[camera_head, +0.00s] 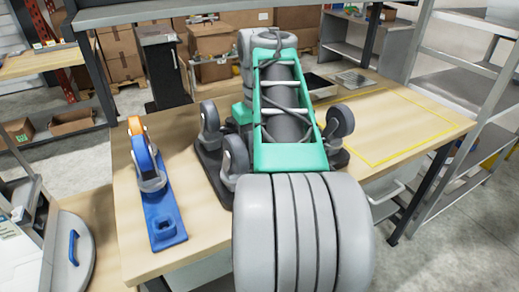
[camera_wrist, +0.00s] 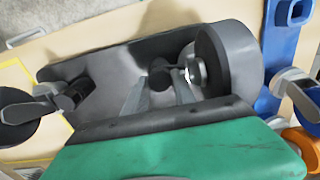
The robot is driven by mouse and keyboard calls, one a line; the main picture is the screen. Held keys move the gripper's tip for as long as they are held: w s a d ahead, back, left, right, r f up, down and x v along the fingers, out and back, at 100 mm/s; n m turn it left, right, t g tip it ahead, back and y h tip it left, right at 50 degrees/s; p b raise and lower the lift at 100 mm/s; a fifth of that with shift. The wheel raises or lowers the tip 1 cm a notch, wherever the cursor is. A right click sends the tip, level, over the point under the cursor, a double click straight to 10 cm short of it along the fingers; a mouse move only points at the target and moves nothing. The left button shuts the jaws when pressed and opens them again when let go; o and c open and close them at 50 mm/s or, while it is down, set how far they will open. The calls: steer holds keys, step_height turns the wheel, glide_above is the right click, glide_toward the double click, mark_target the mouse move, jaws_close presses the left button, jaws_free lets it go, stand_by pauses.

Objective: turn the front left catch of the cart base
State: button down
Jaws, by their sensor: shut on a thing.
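The cart base is a dark grey plate on the table, (camera_head: 213,172) partly hidden under my grey and green arm. It bears upturned grey casters, with one at its near left (camera_head: 236,160), one behind it (camera_head: 209,118) and one at the right (camera_head: 340,121). In the wrist view the plate (camera_wrist: 90,70) has a large dark wheel (camera_wrist: 212,62) at the right. My gripper (camera_wrist: 160,88) reaches down with two grey fingers. They are shut on a small dark catch (camera_wrist: 159,74) beside that wheel. The head view hides the fingers and the catch behind my arm.
A yellow-outlined area (camera_head: 400,120) on the right of the table is clear. A small dark tray (camera_head: 318,84) and metal shelves (camera_head: 470,95) lie beyond.

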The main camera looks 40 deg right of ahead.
stand_by(0.3)
steer(key=c, duration=1)
jaws_free()
